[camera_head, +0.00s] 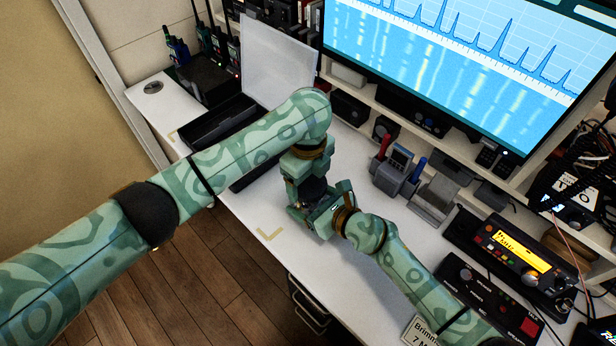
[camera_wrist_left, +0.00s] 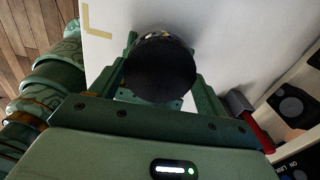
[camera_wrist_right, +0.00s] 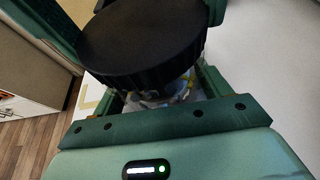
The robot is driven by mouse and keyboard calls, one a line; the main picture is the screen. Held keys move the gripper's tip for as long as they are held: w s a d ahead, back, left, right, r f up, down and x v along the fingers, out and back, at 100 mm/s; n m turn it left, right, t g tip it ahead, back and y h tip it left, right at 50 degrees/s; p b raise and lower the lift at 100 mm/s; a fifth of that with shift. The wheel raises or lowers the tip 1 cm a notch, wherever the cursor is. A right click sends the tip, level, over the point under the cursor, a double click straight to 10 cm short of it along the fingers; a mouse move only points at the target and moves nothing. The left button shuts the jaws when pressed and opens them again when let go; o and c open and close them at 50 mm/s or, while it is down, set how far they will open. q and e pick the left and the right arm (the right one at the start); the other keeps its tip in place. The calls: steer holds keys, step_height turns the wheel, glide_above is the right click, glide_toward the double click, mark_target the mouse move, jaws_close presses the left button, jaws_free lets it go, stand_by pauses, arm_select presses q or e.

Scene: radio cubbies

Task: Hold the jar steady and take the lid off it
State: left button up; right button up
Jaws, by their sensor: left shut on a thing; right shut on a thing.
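The jar's black round lid (camera_wrist_right: 140,40) fills the upper part of the right wrist view. It also shows in the left wrist view (camera_wrist_left: 160,70) and as a dark patch in the head view (camera_head: 313,188). Below it the clear jar (camera_wrist_right: 172,98), with small coloured bits inside, sits between my right gripper's fingers. My left gripper (camera_head: 305,178) reaches down from above and is shut on the lid. My right gripper (camera_head: 325,212) is shut on the jar from the side. My grippers hide most of the jar, and I cannot tell whether lid and jar are apart.
A black open case (camera_head: 225,120) lies on the white desk (camera_head: 290,235) at the left. Behind my grippers stand a grey holder (camera_head: 397,172) with red and blue tools and a large monitor (camera_head: 470,45). Radios (camera_head: 515,258) line the right. The desk's front edge is close.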

arm_select(q)
steer(key=n, duration=0.9)
steer(key=shift+n, duration=0.4)
steer(key=n, duration=0.9)
steer(key=shift+r, duration=0.1)
steer(key=n, duration=0.9)
steer(key=shift+n, duration=0.3)
steer(key=n, duration=0.7)
steer(key=shift+w, duration=0.1)
steer(key=shift+r, duration=0.1)
steer(key=shift+r, duration=1)
